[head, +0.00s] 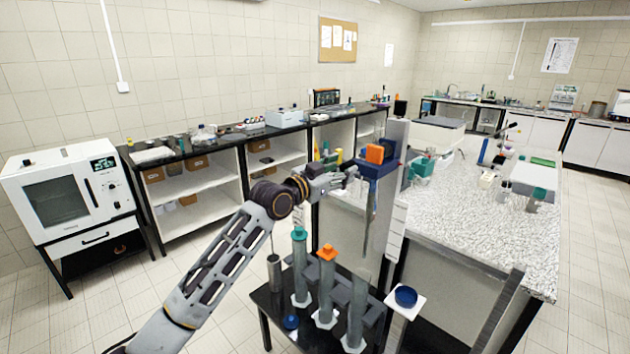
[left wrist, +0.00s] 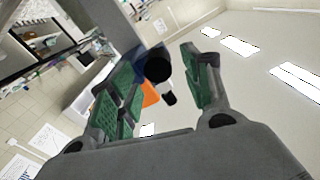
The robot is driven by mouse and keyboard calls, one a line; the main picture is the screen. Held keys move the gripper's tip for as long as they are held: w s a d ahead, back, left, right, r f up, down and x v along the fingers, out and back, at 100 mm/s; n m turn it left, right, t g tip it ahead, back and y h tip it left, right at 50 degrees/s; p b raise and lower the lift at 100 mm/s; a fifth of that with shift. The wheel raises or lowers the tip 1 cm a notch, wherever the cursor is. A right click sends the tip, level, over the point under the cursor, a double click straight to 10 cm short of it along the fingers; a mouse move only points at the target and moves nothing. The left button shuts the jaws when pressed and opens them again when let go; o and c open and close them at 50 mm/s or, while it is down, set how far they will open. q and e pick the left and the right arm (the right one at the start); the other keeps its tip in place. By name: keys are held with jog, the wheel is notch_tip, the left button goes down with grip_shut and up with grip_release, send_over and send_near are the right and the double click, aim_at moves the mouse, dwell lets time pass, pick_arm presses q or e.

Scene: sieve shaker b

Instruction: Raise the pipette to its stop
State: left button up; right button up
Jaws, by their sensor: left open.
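The carriage sits high on a tall grey column (head: 397,132). My left gripper (head: 346,176) is at the carriage's left side. In the left wrist view the left gripper (left wrist: 163,88) is open, its green-padded fingers apart. Contact cannot be told. My right gripper is not in view.
Below stand several grey cylinders, one with a green cap (head: 299,233) and one with an orange cap (head: 327,252), on a dark low table (head: 275,303). A blue bowl (head: 405,296) sits on a white plate. A speckled bench (head: 480,225) lies right of the column.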

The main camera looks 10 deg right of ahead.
pick_arm(q)
jog(key=v, duration=1)
jog(key=shift+s, duration=0.1)
dwell(0.4)
jog(key=shift+r, duration=0.1)
